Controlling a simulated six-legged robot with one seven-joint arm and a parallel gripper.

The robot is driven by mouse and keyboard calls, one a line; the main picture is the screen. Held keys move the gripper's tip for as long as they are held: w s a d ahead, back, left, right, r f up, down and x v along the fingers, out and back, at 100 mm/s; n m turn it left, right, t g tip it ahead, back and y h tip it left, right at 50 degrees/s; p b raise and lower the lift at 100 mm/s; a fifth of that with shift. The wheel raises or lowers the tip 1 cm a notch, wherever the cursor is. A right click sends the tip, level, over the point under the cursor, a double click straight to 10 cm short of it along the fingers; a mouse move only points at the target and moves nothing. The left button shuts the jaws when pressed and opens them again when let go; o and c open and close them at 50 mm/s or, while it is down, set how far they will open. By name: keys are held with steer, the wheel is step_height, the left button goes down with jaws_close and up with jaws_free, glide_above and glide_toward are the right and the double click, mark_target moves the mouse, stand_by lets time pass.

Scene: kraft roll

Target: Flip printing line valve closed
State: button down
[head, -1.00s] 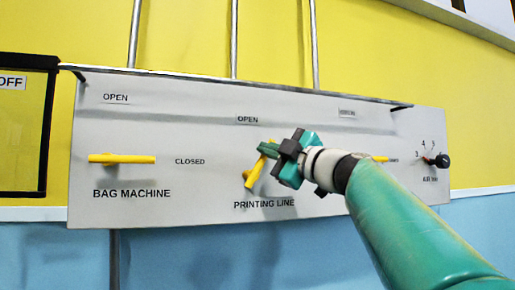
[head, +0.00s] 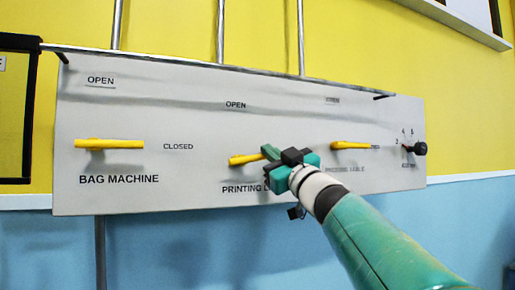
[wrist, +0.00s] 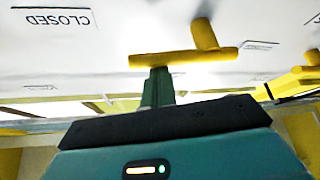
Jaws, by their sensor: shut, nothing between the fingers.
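The printing line valve handle (head: 247,159) is a yellow lever on the grey panel, above the partly covered PRINTING LINE label. It lies nearly level, its right end slightly higher. In the wrist view the yellow handle (wrist: 183,58) runs across the picture, with its stub above it and an upside-down CLOSED label (wrist: 57,18) to the left. My gripper (head: 270,153) is at the handle's right end, its fingers shut and empty. In the wrist view the shut fingertips (wrist: 158,74) are at the handle's edge and seem to touch it. The handle's right end is partly hidden in the head view.
The bag machine lever (head: 109,144) is level at the left. Another level yellow lever (head: 351,145) is right of my gripper, with a black knob (head: 420,149) beyond it. A rail (head: 210,66) runs along the panel's top, and pipes rise above it.

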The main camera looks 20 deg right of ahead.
steer(key=shift+d+f, duration=0.1)
steer(key=shift+f, duration=0.4)
stand_by(0.3)
steer(key=s+f, duration=0.1)
steer(key=s, duration=0.8)
steer(key=shift+s, duration=0.2)
stand_by(0.4)
